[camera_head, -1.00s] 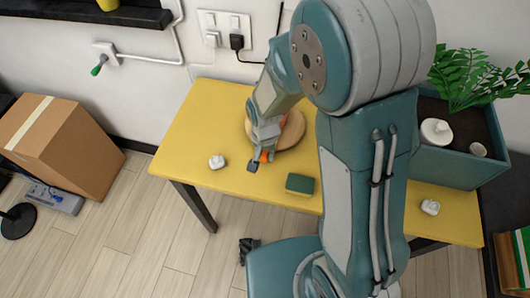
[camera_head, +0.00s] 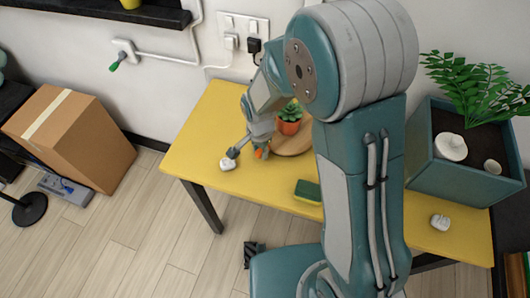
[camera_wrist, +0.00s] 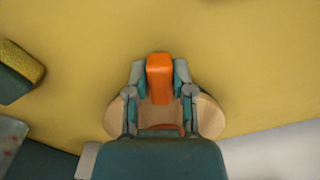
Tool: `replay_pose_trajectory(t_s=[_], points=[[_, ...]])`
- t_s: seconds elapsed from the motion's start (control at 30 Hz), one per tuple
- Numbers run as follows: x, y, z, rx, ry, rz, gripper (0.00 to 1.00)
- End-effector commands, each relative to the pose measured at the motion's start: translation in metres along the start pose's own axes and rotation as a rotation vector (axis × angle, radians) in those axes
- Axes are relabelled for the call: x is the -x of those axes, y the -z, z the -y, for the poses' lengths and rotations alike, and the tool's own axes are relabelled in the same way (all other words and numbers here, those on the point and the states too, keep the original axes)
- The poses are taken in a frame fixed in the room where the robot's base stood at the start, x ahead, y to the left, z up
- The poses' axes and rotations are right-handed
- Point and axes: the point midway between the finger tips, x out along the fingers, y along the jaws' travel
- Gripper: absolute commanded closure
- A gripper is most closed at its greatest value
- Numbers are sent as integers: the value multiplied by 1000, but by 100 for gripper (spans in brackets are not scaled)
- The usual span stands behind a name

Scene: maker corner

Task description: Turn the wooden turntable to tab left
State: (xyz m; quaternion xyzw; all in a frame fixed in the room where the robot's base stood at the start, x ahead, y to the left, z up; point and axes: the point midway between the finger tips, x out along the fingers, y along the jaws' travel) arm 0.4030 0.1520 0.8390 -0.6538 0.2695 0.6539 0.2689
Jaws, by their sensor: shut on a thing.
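The round wooden turntable (camera_head: 301,141) lies on the yellow table, partly hidden by my arm. A small potted plant in an orange pot (camera_head: 289,127) stands on it. The orange tab (camera_head: 261,153) points to the front left in the head view. In the wrist view the tab (camera_wrist: 159,76) sits between my fingers, and the turntable rim (camera_wrist: 208,117) shows behind them. My gripper (camera_head: 250,153) is shut on the tab at the turntable's left side. One finger comes close to a white lump (camera_head: 227,166); I cannot tell whether they touch.
A green and yellow sponge (camera_head: 308,192) lies on the table (camera_head: 200,150) in front of the turntable. A teal planter (camera_head: 455,165) and another white lump (camera_head: 440,222) are at the right. A wall socket (camera_head: 243,30) with plugs is behind. The table's left end is mostly clear.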

Motion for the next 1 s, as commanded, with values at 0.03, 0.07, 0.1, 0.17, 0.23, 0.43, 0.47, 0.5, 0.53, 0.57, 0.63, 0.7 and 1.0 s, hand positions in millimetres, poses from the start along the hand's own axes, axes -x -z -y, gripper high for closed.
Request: replay_pose_trajectory(t_s=[0.03, 0.07, 0.1, 0.17, 0.23, 0.43, 0.47, 0.5, 0.53, 0.57, 0.63, 0.7, 1.0], points=[[0, 0, 4, -21, 0, 0, 100], [-1, 0, 5, -35, 0, 0, 100], [-1, 0, 8, -55, -1, 0, 100], [-1, 0, 12, -85, 0, 0, 100], [-1, 0, 16, -120, 0, 0, 100], [-1, 2, 27, -221, -1, 0, 100], [-1, 3, 29, -235, 0, 0, 100], [-1, 4, 32, -256, 0, 0, 100], [-1, 4, 33, -271, 0, 0, 100], [-1, 4, 35, -286, 0, 0, 100], [-1, 6, 39, -321, 0, 0, 100], [-1, 7, 43, -356, -1, 0, 100], [-1, 15, 59, -506, -1, 1, 100]])
